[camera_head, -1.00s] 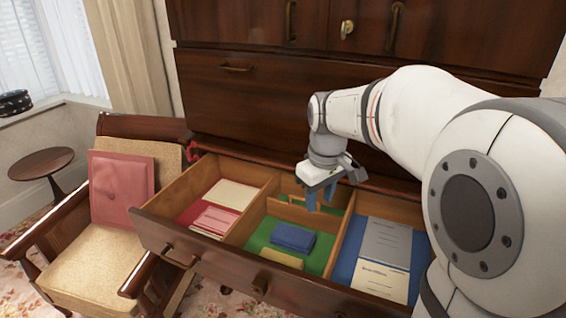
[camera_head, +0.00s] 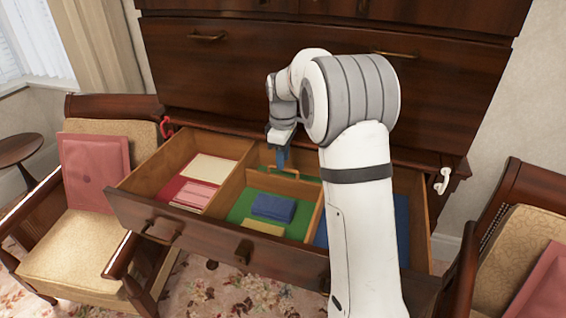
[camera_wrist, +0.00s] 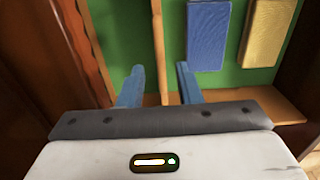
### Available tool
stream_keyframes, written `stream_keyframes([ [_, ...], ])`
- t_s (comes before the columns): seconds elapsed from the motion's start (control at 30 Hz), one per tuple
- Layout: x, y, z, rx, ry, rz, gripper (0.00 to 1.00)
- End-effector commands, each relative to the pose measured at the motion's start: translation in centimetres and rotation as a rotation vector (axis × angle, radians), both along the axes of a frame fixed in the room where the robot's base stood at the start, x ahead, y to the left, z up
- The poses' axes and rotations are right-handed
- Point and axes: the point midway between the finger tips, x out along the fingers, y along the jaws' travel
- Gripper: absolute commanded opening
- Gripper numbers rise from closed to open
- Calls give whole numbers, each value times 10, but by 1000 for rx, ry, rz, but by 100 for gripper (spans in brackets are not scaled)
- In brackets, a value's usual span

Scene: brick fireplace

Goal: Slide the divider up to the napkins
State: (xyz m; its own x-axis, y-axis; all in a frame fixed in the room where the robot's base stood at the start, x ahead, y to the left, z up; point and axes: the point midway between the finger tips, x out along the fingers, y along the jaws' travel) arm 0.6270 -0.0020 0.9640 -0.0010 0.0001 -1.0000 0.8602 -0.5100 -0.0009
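The open drawer's middle compartment has a green floor. A thin wooden divider (camera_head: 300,179) crosses it; in the wrist view the divider (camera_wrist: 158,35) runs up between my two blue fingers. A folded blue napkin stack (camera_head: 273,206) lies on the green floor, with a yellow one (camera_head: 263,227) in front of it. In the wrist view the blue stack (camera_wrist: 208,38) lies right of the divider, with green floor between them, and the yellow one (camera_wrist: 263,32) is farther right. My gripper (camera_head: 281,167) is open, with its fingers (camera_wrist: 160,68) on either side of the divider and gaps visible.
The left compartment has a red floor with cream (camera_head: 210,168) and pink (camera_head: 193,195) flat items. The right compartment, with a blue floor (camera_head: 403,225), is mostly hidden by my arm. Armchairs with pink cushions (camera_head: 97,172) stand at both sides.

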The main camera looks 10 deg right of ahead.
Motion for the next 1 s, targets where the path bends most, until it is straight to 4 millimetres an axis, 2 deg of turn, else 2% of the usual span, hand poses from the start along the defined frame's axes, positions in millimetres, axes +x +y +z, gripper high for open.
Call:
stream_keyframes([
  [0.1, 0, -1, -14, 0, 1, -2, 31],
  [0.2, 0, -1, -19, 0, 0, -2, 31],
  [0.47, 0, -1, -21, -1, -1, -2, 31],
  [0.87, 0, -1, -21, -1, -1, -2, 0],
  [1.0, 0, -1, -21, -1, -1, -2, 0],
])
